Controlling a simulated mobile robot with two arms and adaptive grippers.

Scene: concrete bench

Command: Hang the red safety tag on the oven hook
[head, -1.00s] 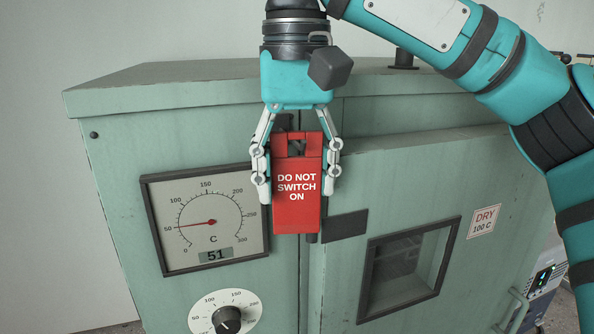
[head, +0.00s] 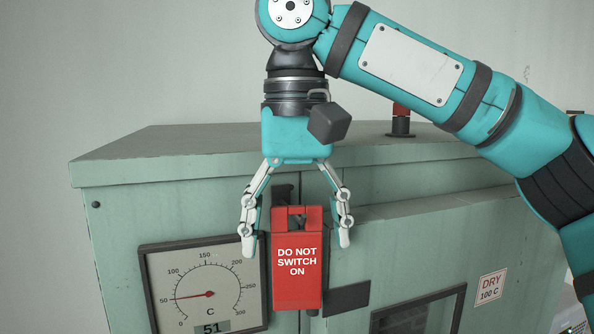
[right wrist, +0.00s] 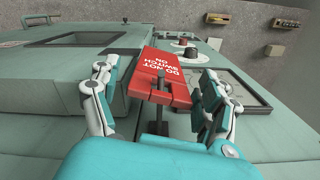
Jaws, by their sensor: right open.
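The red safety tag (head: 297,274), lettered DO NOT SWITCH ON, hangs upright against the front of the green oven (head: 120,220). The dark hook (head: 284,193) shows just above and behind the tag's top bar, which appears to hang on it; the exact contact is hard to see. My right gripper (head: 295,250) is open, with one finger on each side of the tag's upper part and gaps between. In the right wrist view the tag (right wrist: 165,75) lies between the spread fingers (right wrist: 160,108). My left gripper is not in view.
A dial gauge (head: 205,285) is on the oven front left of the tag. A dark latch plate (head: 347,298) and the door window (head: 420,318) are at right. A red-topped lamp (head: 401,120) stands on the oven's top, behind my right arm.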

